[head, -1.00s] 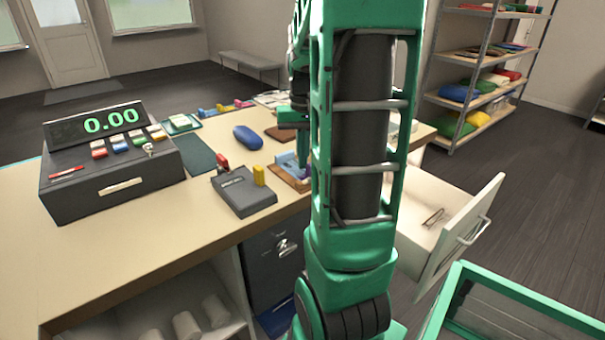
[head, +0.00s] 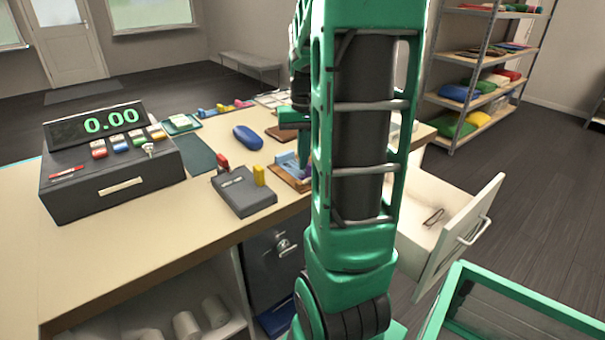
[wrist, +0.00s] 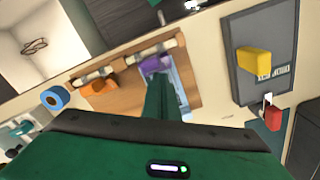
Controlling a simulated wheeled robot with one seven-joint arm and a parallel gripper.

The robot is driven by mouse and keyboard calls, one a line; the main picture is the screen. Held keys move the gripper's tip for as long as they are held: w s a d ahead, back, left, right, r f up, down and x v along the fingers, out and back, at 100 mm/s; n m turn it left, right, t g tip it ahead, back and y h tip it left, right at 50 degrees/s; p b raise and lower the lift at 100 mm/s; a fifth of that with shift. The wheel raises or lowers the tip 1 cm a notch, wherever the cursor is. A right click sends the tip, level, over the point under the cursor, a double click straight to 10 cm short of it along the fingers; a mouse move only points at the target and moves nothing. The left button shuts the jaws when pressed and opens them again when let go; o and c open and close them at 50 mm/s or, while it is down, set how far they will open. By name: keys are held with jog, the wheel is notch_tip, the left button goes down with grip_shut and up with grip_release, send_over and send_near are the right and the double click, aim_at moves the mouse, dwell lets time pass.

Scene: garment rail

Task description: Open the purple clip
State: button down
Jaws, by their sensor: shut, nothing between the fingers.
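The purple clip (wrist: 156,64) sits at the edge of a brown wooden board (wrist: 124,88) in the wrist view, beside a cream roller-like bar and over a pale blue piece. An orange clip (wrist: 100,88) is on the same board to its left. My gripper (wrist: 162,82) is shut and empty, its fingertips very close to the purple clip and partly covering it. I cannot tell whether they touch. In the head view my gripper (head: 304,158) is over the board near the counter's front edge, partly hidden by my arm.
A dark grey box (head: 243,192) with red and yellow tabs lies left of the board. An open drawer (head: 455,235) juts out at the right, above a green-framed bin (head: 515,310).

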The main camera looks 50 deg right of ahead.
jog(key=shift+s+a+f, duration=0.1)
jog(key=shift+s+a, duration=0.1)
jog(key=shift+s, duration=0.65)
jog(key=shift+s+a+f, duration=0.1)
jog(key=shift+s+a, duration=0.1)
jog(key=shift+s, duration=0.65)
jog(key=shift+s+a+f, duration=0.1)
jog(key=shift+s+a, duration=0.1)
jog(key=shift+s, duration=0.65)
jog(key=s+r, duration=0.3)
jog(key=r, duration=0.6)
jog(key=shift+a+r, duration=0.3)
jog(key=shift+a, duration=0.1)
jog(key=shift+s, duration=0.1)
dwell(0.9)
